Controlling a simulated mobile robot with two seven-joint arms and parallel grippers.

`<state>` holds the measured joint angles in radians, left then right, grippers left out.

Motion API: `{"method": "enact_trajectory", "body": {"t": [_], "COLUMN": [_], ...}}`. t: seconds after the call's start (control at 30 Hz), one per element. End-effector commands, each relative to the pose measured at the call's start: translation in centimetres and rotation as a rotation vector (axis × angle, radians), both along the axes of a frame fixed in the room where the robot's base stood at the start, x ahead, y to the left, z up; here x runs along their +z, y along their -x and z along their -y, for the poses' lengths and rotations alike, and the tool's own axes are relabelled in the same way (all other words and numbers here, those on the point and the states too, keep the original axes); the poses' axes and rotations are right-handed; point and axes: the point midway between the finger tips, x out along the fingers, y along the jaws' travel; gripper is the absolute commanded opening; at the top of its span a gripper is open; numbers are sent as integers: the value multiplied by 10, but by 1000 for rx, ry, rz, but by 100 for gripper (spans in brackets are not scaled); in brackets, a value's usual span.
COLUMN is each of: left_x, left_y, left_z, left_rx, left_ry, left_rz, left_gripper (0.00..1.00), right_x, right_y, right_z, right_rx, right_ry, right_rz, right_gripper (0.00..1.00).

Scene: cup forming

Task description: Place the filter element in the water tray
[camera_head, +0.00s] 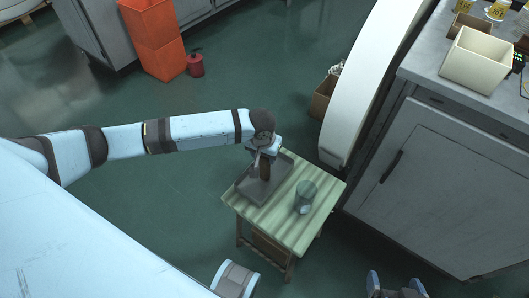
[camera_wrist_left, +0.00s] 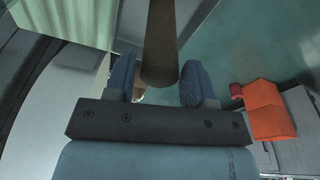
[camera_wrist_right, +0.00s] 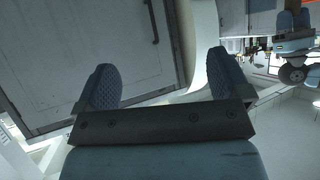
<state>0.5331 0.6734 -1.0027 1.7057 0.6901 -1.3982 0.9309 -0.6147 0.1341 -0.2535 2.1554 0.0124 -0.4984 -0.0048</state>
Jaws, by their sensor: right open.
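The water tray (camera_head: 245,192) is a dark, shallow rectangular tray on the left part of a small striped wooden table. The filter element (camera_head: 265,172) is a brown cylinder, roughly upright over the tray. It also shows in the left wrist view (camera_wrist_left: 160,45), between my fingers. My left gripper (camera_head: 265,152) is above the tray, its fingers close on both sides of the cylinder. Whether the cylinder's lower end touches the tray floor I cannot tell. My right gripper (camera_wrist_right: 165,85) is open and empty, low at the right in the head view (camera_head: 396,285).
A clear glass container (camera_head: 305,197) with something pale in it stands on the table (camera_head: 320,225) right of the tray. A grey cabinet (camera_head: 440,185) and a curved white panel (camera_head: 365,85) stand to the right.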

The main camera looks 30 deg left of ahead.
Motion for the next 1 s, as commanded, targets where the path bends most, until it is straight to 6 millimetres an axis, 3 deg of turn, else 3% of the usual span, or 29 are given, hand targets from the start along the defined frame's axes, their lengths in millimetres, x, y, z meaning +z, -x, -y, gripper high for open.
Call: {"method": "enact_trajectory", "body": {"t": [0.37, 0.6, 0.8, 1.0], "left_x": [2, 41, 84, 113], "left_y": [-1, 4, 10, 15], "left_z": [0, 0, 1, 2], "left_rx": [-1, 0, -1, 0], "left_ry": [0, 1, 2, 1], "left_rz": [2, 2, 3, 1], "left_gripper": [62, 62, 62, 62], "right_x": [-7, 4, 5, 7], "right_y": [1, 1, 2, 2], "right_z": [0, 1, 2, 2], "right_rx": [0, 0, -3, -6], "right_ry": [2, 8, 6, 3], "right_rz": [-8, -6, -20, -27], "right_gripper": [95, 95, 95, 95]}}
